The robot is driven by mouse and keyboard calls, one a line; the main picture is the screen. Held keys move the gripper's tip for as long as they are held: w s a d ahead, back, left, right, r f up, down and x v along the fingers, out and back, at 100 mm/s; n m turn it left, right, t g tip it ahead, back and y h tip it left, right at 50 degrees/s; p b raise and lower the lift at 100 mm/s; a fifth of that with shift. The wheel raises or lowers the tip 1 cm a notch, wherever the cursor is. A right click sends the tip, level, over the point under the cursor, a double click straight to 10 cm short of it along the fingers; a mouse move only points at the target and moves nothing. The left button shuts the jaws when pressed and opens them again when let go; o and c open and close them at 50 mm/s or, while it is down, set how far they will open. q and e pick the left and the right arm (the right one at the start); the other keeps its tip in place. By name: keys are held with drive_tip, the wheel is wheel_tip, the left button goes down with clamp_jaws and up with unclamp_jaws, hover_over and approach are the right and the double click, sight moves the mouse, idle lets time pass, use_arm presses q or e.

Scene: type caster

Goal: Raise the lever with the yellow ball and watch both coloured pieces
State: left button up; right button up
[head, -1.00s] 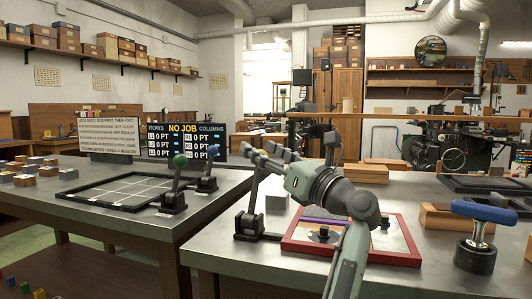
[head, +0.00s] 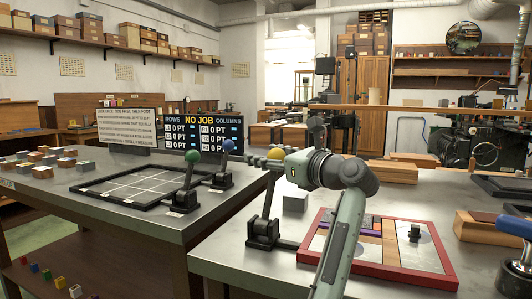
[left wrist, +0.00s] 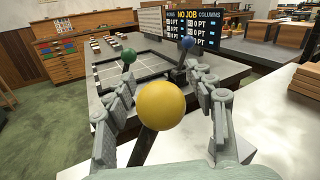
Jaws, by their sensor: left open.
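The lever's yellow ball (head: 276,153) tops a dark stick rising from a black base (head: 262,233) on the near table. The stick stands up with a slight lean. My left gripper (head: 268,158) is open at the ball, its fingers partly hidden by the hand. In the left wrist view the yellow ball (left wrist: 161,105) sits between the spread fingers (left wrist: 160,112), with a visible gap on each side. In the red-framed tray (head: 432,282) beside the lever lie a purple piece (head: 364,221) and an orange-brown strip (head: 390,242); my arm hides part of it.
Levers with a green ball (head: 193,158) and a blue ball (head: 228,146) stand on the other table beside a black grid frame (head: 100,197). A display (head: 200,133) reads NO JOB. A grey block (head: 295,202) lies behind the lever. Wooden blocks (head: 490,228) lie right.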

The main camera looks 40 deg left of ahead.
use_arm(q)
drive_tip(key=shift+a, duration=0.1)
clamp_jaws()
idle(0.4)
